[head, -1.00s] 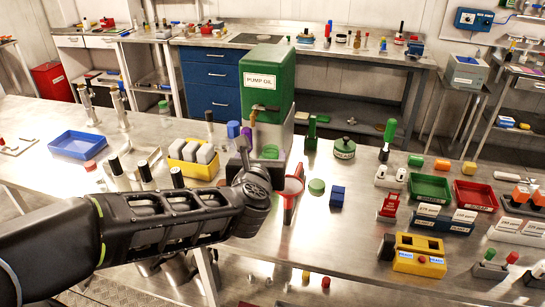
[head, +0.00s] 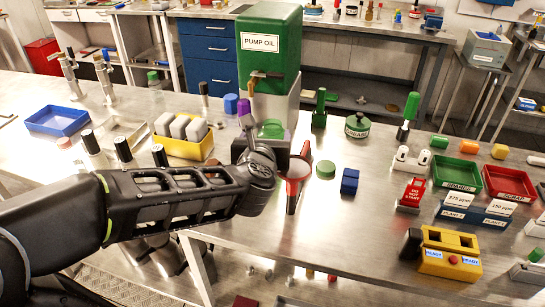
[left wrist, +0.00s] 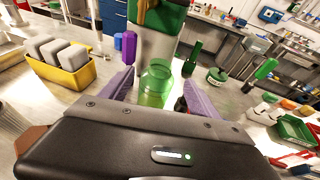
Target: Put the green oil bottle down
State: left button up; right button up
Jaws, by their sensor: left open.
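The green oil bottle (head: 271,129) is translucent and stands upright in front of the green pump oil dispenser (head: 270,62). Its lower part is hidden behind my left gripper in the head view. In the left wrist view the bottle (left wrist: 156,84) shows between my two spread purple-grey fingers. My left gripper (left wrist: 163,92) is open, with a gap visible on the bottle's left side; contact on the right cannot be told. The left gripper (head: 271,137) also shows in the head view. My right gripper is out of view.
A yellow bin (head: 182,149) with grey blocks stands left of the gripper. A red holder (head: 297,172), green disc (head: 326,168), blue cube (head: 349,181), dark green bottle (head: 319,108) and grease pot (head: 358,126) stand to the right. Bare bench lies in front of the cube.

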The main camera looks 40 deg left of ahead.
aim_at(272, 128)
pick_arm(q)
jog(key=shift+f, duration=0.3)
jog(key=shift+x, duration=1.3)
jog(key=shift+x, duration=2.65)
jog(key=shift+d, duration=0.1)
grip_shut()
jog(key=shift+r, duration=0.15)
